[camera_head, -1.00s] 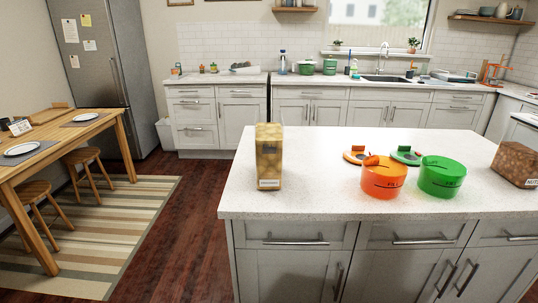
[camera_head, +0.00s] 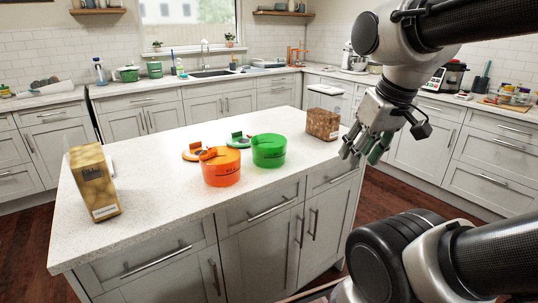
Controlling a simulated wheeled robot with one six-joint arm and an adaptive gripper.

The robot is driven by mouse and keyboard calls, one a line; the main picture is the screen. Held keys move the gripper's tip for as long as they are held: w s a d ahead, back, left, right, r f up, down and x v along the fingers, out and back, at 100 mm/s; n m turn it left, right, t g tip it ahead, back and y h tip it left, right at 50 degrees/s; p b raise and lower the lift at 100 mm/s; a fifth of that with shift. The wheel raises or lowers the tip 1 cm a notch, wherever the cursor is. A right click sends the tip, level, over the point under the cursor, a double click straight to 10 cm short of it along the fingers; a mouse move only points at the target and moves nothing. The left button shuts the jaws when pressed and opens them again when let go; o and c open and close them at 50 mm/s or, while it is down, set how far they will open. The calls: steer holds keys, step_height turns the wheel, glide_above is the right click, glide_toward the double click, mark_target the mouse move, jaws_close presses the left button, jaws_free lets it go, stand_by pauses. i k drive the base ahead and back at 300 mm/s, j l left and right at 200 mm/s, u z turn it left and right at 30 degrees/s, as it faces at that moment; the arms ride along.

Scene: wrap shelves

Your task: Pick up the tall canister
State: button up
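An orange round canister (camera_head: 221,168) and a green round canister (camera_head: 269,151) stand side by side on the white island (camera_head: 150,205). Both are short and wide; the green one stands slightly farther back. A tall gold patterned box (camera_head: 93,185) stands upright at the island's left end. I cannot tell which of these is the tall canister. My gripper (camera_head: 365,152) hangs at the right side of the view, over or near the island's right end. Its fingers look apart and empty, away from the canisters.
A brown box (camera_head: 323,124) stands on the island near my gripper. The island's front and middle left are clear. Counters with a sink (camera_head: 211,73) run along the back.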

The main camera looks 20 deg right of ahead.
mark_target(85, 156)
steer(key=i+l, duration=0.1)
steer(key=l, duration=0.25)
steer(key=l+u, duration=0.35)
steer(key=i+l+u, duration=0.1)
steer(key=l+u, duration=0.3)
steer(key=l, duration=0.15)
steer(key=i+u, duration=0.15)
steer(key=u, duration=0.35)
steer(key=i+l+u, duration=0.1)
steer(key=u, duration=0.35)
steer(key=i+l, duration=0.15)
